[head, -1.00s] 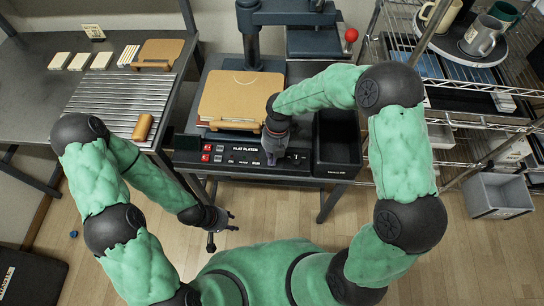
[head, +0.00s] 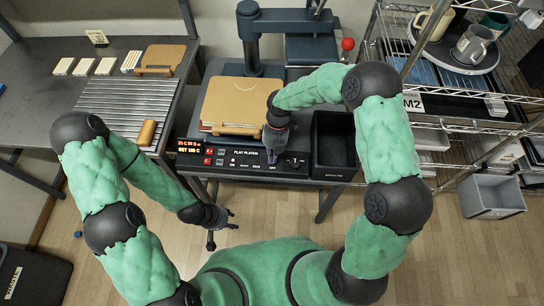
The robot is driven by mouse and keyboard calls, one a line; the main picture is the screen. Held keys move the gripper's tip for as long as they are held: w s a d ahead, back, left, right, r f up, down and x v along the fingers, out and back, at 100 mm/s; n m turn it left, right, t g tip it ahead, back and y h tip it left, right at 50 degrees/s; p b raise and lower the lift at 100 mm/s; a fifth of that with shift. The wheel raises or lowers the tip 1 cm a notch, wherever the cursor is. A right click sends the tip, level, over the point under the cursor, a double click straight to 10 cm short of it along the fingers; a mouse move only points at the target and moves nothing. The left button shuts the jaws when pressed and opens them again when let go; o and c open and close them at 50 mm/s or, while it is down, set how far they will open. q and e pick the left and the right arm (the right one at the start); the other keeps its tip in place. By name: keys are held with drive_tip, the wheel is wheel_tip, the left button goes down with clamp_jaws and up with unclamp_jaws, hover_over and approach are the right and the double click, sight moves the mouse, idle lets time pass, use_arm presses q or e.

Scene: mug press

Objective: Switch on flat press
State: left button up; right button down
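The flat press (head: 240,100) has a tan board on its lower plate. Its black front panel (head: 222,160) reads "FLAT PLATEN" and carries red switches at left and a dark knob at right. A small display (head: 190,147) on the panel is lit in red, showing about 25 C now and set 180 C. My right gripper (head: 271,156) points down at the panel, just left of the knob. Its fingertips are small and partly hidden by the wrist, so contact and finger gap are unclear. My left gripper (head: 222,226) is open and empty, below the panel over the floor.
A black bin (head: 333,145) sits right of the panel, close to my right forearm. A ribbed rack (head: 125,105) with a tan roller (head: 146,133) is at left. A wire shelf (head: 450,125) with mugs stands at right. Floor in front is clear.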

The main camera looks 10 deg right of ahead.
drive_tip(key=shift+r+p, duration=0.65)
drive_tip(key=shift+r, duration=0.15)
use_arm(q)
drive_tip(key=shift+r, duration=0.65)
